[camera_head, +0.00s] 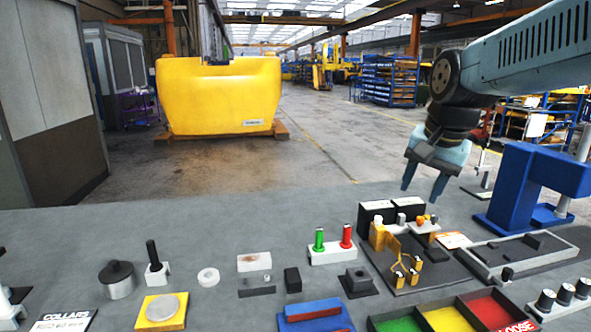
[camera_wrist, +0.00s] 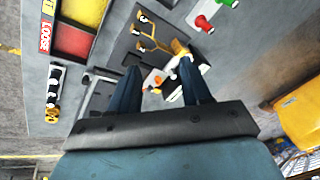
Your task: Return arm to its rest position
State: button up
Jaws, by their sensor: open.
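My gripper (camera_head: 424,188) hangs from my blue arm at the right of the head view, pointing down. Its two fingers are apart with nothing between them. It is above the grey workbench (camera_head: 215,225), near the bench's far edge. In the wrist view my gripper (camera_wrist: 163,83) also shows open and empty, over the dark fixture plate with yellow parts. That fixture (camera_head: 405,255) stands on the bench below and in front of the gripper in the head view.
A blue press-like stand (camera_head: 525,180) stands right of the gripper. A green and red pin block (camera_head: 332,250), a tray (camera_head: 455,318) with coloured compartments and several small parts lie on the bench. A large yellow casting (camera_head: 220,95) stands on the floor behind. The bench's far left surface is clear.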

jog(key=s+f+n+t, duration=0.2)
jog(key=s+n, duration=0.4)
jog(key=s, duration=0.4)
jog(key=shift+a+f+n+h, duration=0.3)
jog(key=shift+f+n, duration=0.1)
jog(key=shift+f, duration=0.2)
jog(key=shift+s, duration=0.1)
